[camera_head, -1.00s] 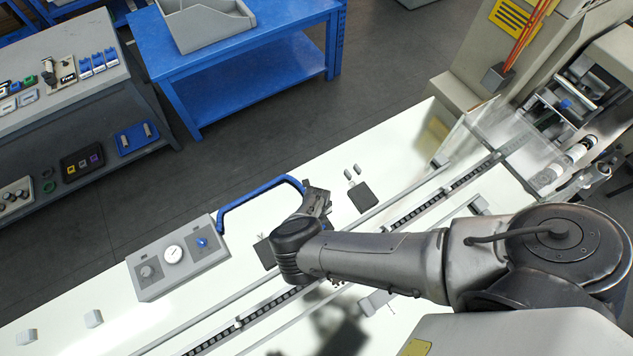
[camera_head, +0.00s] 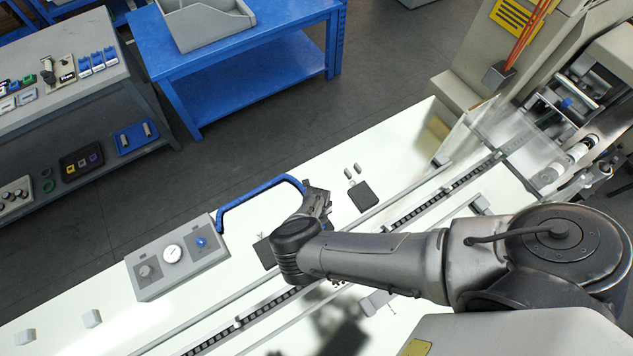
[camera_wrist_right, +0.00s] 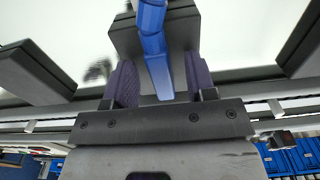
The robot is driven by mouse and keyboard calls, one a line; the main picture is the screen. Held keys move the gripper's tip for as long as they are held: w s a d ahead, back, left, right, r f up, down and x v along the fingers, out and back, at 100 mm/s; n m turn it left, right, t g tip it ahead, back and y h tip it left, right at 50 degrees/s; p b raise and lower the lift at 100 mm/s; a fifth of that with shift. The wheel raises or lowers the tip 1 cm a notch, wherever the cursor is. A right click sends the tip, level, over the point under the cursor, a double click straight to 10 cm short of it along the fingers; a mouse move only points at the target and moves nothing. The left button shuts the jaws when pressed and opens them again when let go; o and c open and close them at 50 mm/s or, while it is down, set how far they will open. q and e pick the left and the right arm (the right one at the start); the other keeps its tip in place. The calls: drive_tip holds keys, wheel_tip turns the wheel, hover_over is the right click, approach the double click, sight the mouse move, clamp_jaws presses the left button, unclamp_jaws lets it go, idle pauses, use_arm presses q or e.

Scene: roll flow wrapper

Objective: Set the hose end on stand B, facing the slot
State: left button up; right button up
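The blue hose (camera_head: 255,188) rises from the grey gauge box (camera_head: 178,262) and arcs right to my right gripper (camera_head: 318,200). In the right wrist view the hose end (camera_wrist_right: 157,62) lies between the two fingers of my right gripper (camera_wrist_right: 160,72), with a narrow gap visible on each side. A dark grey block, seemingly a stand (camera_wrist_right: 184,22), is directly behind the hose end. I cannot tell whether they touch. Similar dark blocks are at the left (camera_wrist_right: 35,72) and right (camera_wrist_right: 303,48). No stand letter is legible and the slot cannot be made out. My left gripper is out of view.
A dark chain conveyor (camera_head: 425,208) with rails runs diagonally along the white table (camera_head: 120,265). A clear guard (camera_head: 500,135) and wrapper machinery (camera_head: 570,110) stand at the upper right.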

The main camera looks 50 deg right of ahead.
drive_tip(key=shift+r+p, duration=0.4)
drive_tip(key=shift+r, duration=0.05)
wheel_tip(320, 180, up, 13)
drive_tip(key=p, duration=0.5)
idle(0.3)
